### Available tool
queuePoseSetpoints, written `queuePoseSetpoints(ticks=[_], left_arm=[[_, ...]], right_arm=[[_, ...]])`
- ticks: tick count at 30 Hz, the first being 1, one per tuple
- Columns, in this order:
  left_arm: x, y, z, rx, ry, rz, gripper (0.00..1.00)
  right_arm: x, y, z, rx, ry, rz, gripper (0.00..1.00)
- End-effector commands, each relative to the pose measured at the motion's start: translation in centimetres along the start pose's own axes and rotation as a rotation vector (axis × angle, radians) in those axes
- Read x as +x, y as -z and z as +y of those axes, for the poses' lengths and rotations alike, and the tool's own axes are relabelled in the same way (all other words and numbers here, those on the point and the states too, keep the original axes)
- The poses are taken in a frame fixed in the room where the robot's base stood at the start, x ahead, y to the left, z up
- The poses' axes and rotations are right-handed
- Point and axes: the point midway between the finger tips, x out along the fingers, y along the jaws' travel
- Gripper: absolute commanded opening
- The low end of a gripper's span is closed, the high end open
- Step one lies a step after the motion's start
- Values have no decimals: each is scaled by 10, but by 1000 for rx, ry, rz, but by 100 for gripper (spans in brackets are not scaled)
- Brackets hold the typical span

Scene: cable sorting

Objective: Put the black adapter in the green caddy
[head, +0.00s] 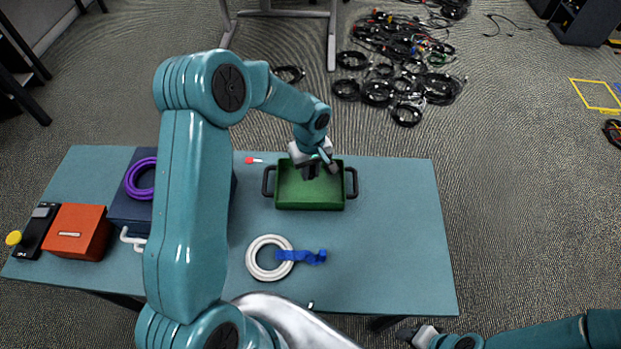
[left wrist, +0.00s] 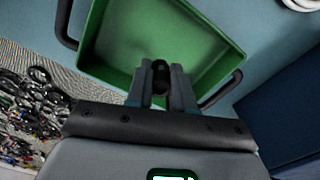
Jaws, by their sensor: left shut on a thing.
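The green caddy (head: 310,202) stands on the table with a black handle at each side, and it also shows in the left wrist view (left wrist: 112,50). My left gripper (head: 312,170) is over the caddy, pointing down. In the left wrist view its fingers (left wrist: 160,88) are shut on a small dark piece, the black adapter (left wrist: 160,70), with the green floor of the caddy behind it. I cannot tell how far the adapter is above the floor. My right gripper (head: 407,333) is low at the front, off the table; its fingers are too small to read.
A white cable coil (head: 251,259) and a blue strap (head: 310,257) lie in front of the caddy. A small red-tipped piece (head: 251,160) lies behind left. A purple coil (head: 133,188), navy box (head: 128,212), orange box (head: 72,240) and black device (head: 33,234) are left. The table's right is clear.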

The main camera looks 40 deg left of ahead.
Motion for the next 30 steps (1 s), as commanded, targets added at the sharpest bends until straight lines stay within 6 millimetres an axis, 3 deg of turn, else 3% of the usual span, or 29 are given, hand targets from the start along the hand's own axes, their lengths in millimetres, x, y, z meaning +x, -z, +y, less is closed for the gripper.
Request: queuePoseSetpoints(ticks=[12, 25, 26, 27, 28, 30], left_arm=[[53, 3, 2, 3, 0, 1, 0], [59, 3, 2, 3, -1, 2, 0], [58, 3, 2, 3, -1, 2, 28], [57, 3, 2, 3, -1, 2, 41], [57, 3, 2, 3, -1, 1, 47], [57, 3, 2, 3, -1, 1, 47]], right_arm=[[-5, 0, -2, 0, 0, 0, 43], [2, 0, 1, 0, 0, 0, 43], [0, 0, 0, 0, 0, 0, 43], [0, 0, 0, 0, 0, 0, 43], [0, 0, 0, 0, 0, 0, 43], [0, 0, 0, 0, 0, 0, 43]])
